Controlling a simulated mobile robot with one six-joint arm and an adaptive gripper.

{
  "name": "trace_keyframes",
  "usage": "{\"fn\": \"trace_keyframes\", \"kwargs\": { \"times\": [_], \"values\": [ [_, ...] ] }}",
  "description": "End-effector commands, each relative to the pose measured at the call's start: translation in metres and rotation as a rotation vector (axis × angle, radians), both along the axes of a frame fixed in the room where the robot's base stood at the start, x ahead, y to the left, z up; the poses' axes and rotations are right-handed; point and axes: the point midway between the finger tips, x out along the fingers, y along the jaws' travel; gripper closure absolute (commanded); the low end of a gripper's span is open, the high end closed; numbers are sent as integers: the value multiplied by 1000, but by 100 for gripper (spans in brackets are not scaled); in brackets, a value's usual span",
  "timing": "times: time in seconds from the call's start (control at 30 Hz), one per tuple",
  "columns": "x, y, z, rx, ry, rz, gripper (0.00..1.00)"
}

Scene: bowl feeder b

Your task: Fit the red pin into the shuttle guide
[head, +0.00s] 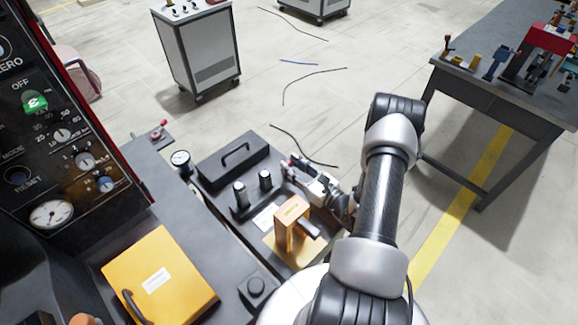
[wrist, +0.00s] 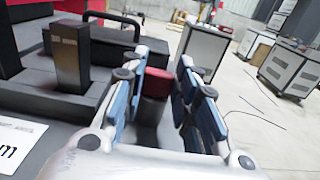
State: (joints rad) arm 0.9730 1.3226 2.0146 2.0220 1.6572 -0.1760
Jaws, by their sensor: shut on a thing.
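My gripper (wrist: 160,88) has blue-padded fingers, shut on the red pin (wrist: 156,82). The pin shows a red top and a darker lower part between the pads; its lower end is hidden. In the head view my gripper (head: 292,168) is over the right side of the dark bench, right of two dark posts with silver tops (head: 240,194). I cannot tell for certain which fixture is the shuttle guide. An upright dark post (wrist: 70,55) stands left of my gripper in the wrist view.
An orange block (head: 292,212) stands close beside my gripper. A dark case with a handle (head: 234,160) lies behind the posts. A yellow-orange cover (head: 160,278) is at front left. A grey cabinet (head: 198,50) and a workbench (head: 510,75) stand apart on the floor.

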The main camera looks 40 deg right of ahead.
Motion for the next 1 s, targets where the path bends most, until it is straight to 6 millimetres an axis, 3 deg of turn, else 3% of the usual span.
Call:
{"fn": "trace_keyframes", "kwargs": {
  "times": [0.17,0.37,1.0],
  "values": [
    [0,0,3,0,0,0,96],
    [0,0,24,-2,-2,0,96],
    [0,0,174,-3,-1,0,96]
  ]
}}
